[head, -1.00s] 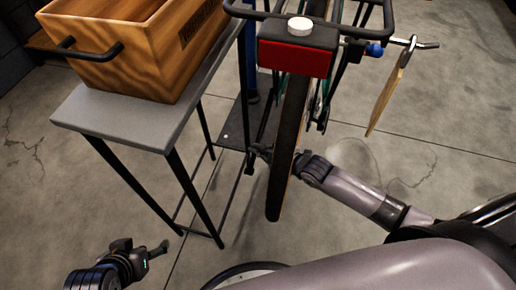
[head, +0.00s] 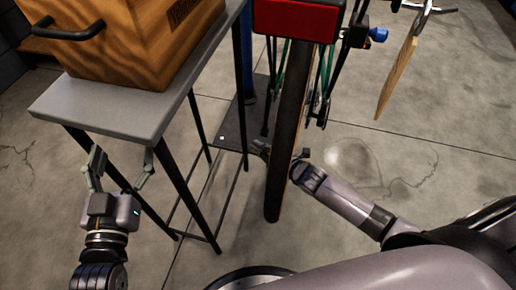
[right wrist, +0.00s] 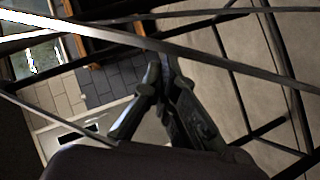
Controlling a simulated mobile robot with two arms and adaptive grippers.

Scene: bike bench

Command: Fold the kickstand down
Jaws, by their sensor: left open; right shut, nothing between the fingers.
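The bike's rear wheel (head: 286,125) stands upright in the middle of the head view, seen nearly edge-on. I cannot pick out the kickstand with certainty among the dark rods beside the wheel. My right gripper (head: 260,147) reaches in from the right at the wheel's lower part; its tips show just left of the tyre, which hides part of it. In the right wrist view its fingers (right wrist: 165,82) are together and empty, with thin bars crossing close in front. My left gripper (head: 122,160) is open and empty, with fingers spread upward beside the bench's front edge, away from the bike.
A grey-topped bench (head: 105,108) with thin black legs stands left of the bike, bearing a wooden crate (head: 145,45). A red box (head: 296,19) sits above the wheel. A wooden paddle-like piece (head: 397,78) hangs at right. A dark base plate (head: 232,130) lies behind.

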